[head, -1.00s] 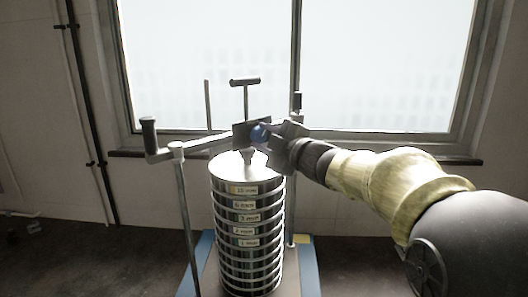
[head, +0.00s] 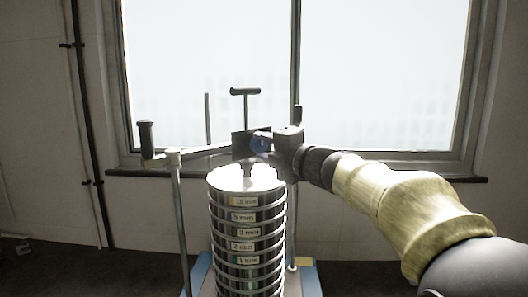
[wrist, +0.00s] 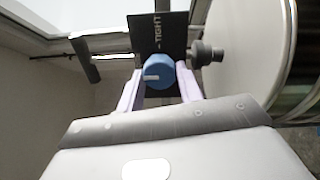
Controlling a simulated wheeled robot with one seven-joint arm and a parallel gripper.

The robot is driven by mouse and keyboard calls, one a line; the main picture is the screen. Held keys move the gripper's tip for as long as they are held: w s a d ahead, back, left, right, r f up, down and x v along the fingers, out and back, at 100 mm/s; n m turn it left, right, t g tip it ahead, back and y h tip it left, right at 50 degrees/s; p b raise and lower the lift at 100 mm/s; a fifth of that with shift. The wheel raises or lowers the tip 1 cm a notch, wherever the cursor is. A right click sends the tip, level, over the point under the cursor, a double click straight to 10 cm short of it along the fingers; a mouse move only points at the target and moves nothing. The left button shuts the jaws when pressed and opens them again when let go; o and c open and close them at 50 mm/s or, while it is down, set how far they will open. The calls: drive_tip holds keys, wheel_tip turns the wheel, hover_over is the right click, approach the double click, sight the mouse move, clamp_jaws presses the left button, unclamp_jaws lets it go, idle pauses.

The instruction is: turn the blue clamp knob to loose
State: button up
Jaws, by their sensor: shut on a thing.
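The blue clamp knob (head: 259,145) sits on a dark plate above the sieve stack. In the wrist view the knob (wrist: 158,74) lies between the two pale fingers of my gripper (wrist: 160,88). A white mark shows on its face. My gripper (head: 272,141) also shows in the head view, reaching in from the right and shut on the knob. The dark plate (wrist: 160,22) behind the knob reads "TIGHT"; other lettering is hidden. In the head view the plate (head: 238,146) is partly covered by my gripper.
The labelled sieve stack (head: 246,225) stands under the clamp bar on a blue-edged base (head: 310,275). A T-handle (head: 245,92) rises above the plate. A black-gripped crank handle (head: 146,138) stands at the left post (head: 179,215). A window is behind.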

idle(0.3)
drive_tip(key=o, duration=1)
drive_tip(key=shift+a, duration=0.15)
drive_tip(key=shift+s+d+f, duration=0.1)
drive_tip(key=shift+s+d, duration=0.05)
drive_tip(key=shift+d, duration=0.15)
drive_tip(key=b+v, duration=0.3)
drive_tip(key=v, duration=1.3)
drive_tip(key=shift+s+d, duration=0.25)
drive_tip(key=shift+s, duration=0.05)
